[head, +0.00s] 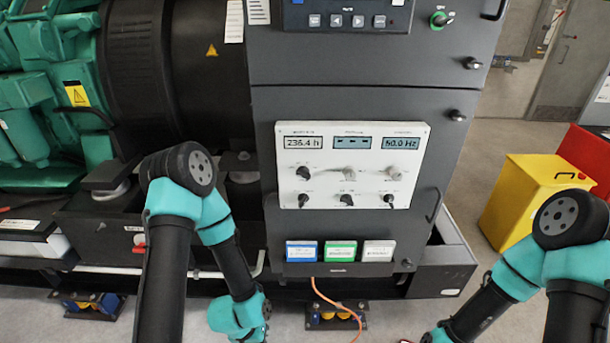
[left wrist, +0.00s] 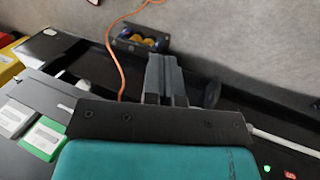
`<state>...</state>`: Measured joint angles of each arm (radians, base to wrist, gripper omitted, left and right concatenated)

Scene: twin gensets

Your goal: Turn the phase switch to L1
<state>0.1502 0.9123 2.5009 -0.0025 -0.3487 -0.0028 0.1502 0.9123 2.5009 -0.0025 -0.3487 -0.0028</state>
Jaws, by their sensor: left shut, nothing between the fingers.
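A white control panel (head: 352,145) on the dark grey cabinet carries three small displays and two rows of knobs. My left gripper (left wrist: 163,78) is shut and empty in the left wrist view, low by the cabinet base, away from the panel. My right gripper is out of view.
Blue, green and white cards (head: 340,251) sit in a holder below the panel. An orange cable (head: 334,300) hangs to the floor near a blue and yellow mount (head: 336,317). A yellow box (head: 525,200) stands at right. The space before the panel is clear.

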